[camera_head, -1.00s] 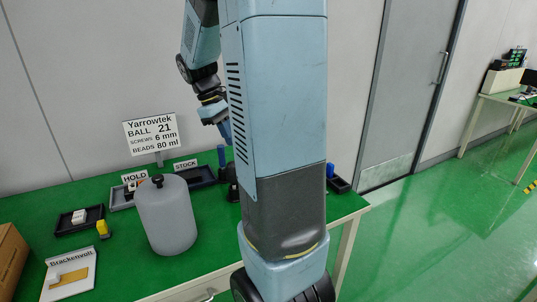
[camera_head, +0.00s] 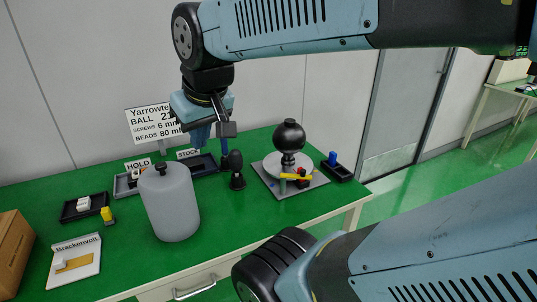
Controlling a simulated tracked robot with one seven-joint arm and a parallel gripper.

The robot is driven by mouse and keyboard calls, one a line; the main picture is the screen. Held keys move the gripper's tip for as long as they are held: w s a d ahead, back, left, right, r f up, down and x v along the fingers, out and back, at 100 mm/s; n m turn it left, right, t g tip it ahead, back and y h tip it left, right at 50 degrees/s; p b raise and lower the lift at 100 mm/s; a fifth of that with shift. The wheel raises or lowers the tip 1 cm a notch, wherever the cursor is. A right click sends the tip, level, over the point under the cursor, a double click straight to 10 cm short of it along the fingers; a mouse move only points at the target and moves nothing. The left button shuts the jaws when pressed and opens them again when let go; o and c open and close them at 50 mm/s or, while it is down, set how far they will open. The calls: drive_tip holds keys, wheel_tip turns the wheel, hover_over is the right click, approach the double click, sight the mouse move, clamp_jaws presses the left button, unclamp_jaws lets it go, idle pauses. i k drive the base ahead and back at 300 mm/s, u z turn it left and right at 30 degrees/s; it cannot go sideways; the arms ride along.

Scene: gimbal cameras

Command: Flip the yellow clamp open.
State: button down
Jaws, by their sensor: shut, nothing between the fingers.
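The yellow clamp (camera_head: 296,177) is a thin yellow lever lying about level, low on the front of a gimbal stand. The stand has a black ball (camera_head: 289,136) above a pale round plate (camera_head: 273,164), on a grey square base (camera_head: 312,184). My gripper (camera_head: 212,134) hangs fingers-down above the table, left of the stand and higher than the clamp, apart from it. It is shut and empty. Its fingertips are small and partly overlap the things behind them.
A grey cylinder (camera_head: 171,205) with a black knob stands left of centre. A dark egg-shaped piece (camera_head: 236,170) stands between it and the gimbal stand. Black trays (camera_head: 205,164) lie behind. A small tray with a blue piece (camera_head: 333,159) sits right of the stand. Open green table lies in front.

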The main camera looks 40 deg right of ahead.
sight(302, 176)
drive_tip(key=k, duration=1)
drive_tip(key=z, duration=0.55)
drive_tip(key=i, duration=0.8)
drive_tip(key=z, duration=0.05)
